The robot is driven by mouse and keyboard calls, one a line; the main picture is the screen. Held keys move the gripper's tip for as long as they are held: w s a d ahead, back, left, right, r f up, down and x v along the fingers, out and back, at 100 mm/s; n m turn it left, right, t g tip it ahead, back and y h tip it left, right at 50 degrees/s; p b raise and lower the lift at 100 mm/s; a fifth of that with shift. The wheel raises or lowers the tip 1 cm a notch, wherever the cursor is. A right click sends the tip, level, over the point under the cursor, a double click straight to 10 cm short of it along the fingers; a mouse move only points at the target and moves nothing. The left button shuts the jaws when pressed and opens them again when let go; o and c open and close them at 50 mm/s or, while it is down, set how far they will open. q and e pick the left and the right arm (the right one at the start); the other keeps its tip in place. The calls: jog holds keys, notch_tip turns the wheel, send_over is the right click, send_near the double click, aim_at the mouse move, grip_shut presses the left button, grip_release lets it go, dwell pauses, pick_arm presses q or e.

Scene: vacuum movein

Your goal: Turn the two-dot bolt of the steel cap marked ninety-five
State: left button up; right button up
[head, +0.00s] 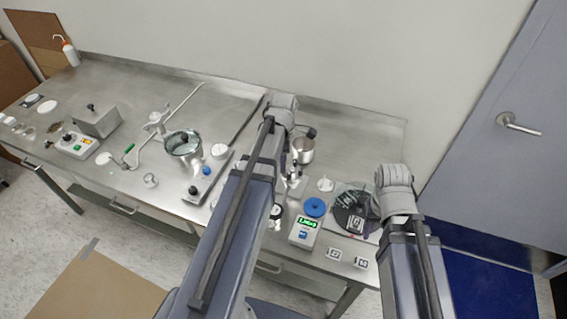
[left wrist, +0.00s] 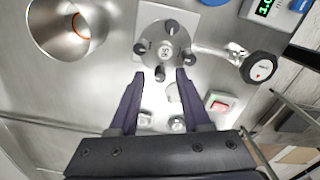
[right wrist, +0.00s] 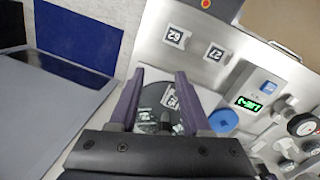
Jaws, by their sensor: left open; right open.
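In the left wrist view a round steel cap (left wrist: 153,36) carries several dark-tipped bolts around its rim. In the head view my left arm largely hides this spot. My right gripper (right wrist: 160,74) is open and empty above a dark round plate (right wrist: 150,97) with a marked tag on it.
A gauge (left wrist: 262,67) on a pipe adjoins the cap, and a steel cup (left wrist: 65,30) stands left of it. A scale (head: 304,232) and two number cards (head: 334,254) lie on the bench front. A blue disc (head: 314,207) sits behind the scale.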

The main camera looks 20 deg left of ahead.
pick_arm(q)
jog(key=shift+c, duration=0.2)
grip_shut()
jog(key=shift+m, duration=0.4)
jog(key=m, duration=0.4)
jog(key=shift+m, duration=0.4)
jog(key=m, duration=0.5)
jog(key=shift+m, duration=0.4)
dwell(0.3)
